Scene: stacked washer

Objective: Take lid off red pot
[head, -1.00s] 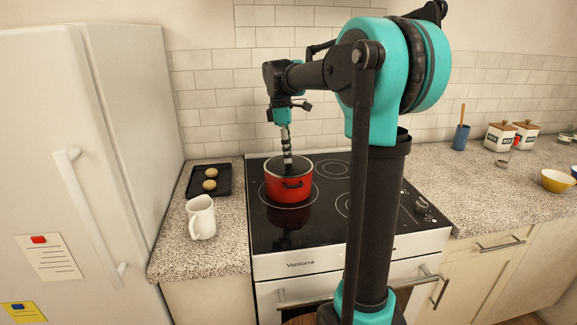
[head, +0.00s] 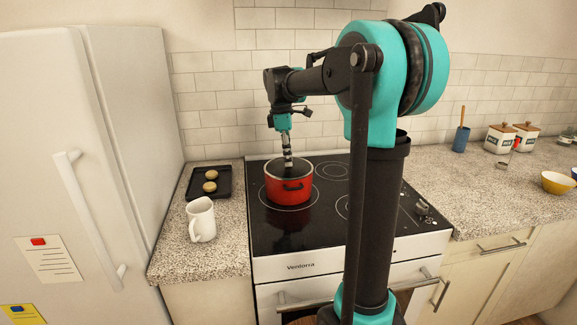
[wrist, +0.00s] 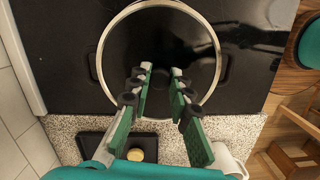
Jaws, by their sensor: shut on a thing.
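The red pot (head: 288,189) stands on the left front part of the black cooktop, with a dark handle on its near side. Its round dark lid (wrist: 160,35) with a pale metal rim fills the upper middle of the wrist view. My gripper (head: 288,163) points down at the middle of the pot top. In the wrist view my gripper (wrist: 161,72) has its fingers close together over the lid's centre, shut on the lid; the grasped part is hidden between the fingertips. I cannot tell whether the lid is clear of the pot rim.
A white mug (head: 201,219) and a dark tray (head: 194,190) with two round buns sit on the counter left of the stove. A tall white fridge (head: 100,120) stands at far left. The cooktop (head: 325,215) right of the pot is clear.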

